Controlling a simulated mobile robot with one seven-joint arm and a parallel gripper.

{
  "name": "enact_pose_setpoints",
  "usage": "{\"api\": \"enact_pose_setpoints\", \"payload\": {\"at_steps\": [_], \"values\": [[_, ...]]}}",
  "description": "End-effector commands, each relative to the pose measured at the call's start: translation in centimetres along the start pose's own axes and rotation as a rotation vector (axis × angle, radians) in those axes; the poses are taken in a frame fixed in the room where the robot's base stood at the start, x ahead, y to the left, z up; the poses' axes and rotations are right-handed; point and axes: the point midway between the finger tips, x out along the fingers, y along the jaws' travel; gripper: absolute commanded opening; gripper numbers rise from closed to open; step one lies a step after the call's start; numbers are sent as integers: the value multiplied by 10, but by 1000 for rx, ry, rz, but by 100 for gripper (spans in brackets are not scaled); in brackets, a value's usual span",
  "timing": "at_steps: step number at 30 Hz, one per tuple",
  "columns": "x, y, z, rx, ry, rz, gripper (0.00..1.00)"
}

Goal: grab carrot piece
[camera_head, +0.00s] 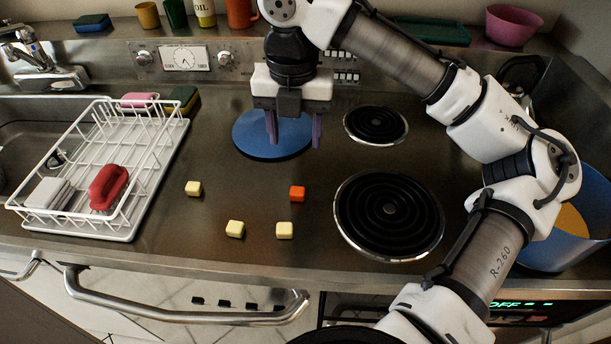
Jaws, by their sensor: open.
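The carrot piece (297,193) looks like a small orange cube. It lies on the steel counter to the left of the front coil burner. My gripper (294,140) is open and empty, with its two fingers pointing down. It is farther back than the orange cube, over the right part of a blue round plate (262,146). Its exact height above the plate is hard to tell. Three pale yellow cubes lie near the carrot piece: one to the left (193,188), one at the front left (235,229) and one just in front (284,230).
A white dish rack (125,232) with a red item (108,187) stands at the left. A front coil burner (389,215) and a rear one (375,125) are at the right. A blue pot (560,256) is at the far right. Counter around the cubes is clear.

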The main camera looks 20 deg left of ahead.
Motion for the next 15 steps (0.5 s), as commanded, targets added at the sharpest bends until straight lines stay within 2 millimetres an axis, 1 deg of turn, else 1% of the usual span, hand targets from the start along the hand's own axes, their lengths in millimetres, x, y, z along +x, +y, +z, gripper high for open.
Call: {"api": "enact_pose_setpoints", "payload": {"at_steps": [2, 4, 9, 12, 15], "values": [[7, -1, 0, 1, 1, -1, 53], [18, -1, 0, 1, 2, -2, 53], [52, -1, 0, 1, 2, -2, 53], [69, -1, 0, 0, 1, -1, 53], [80, -1, 0, 1, 1, 0, 53]]}}
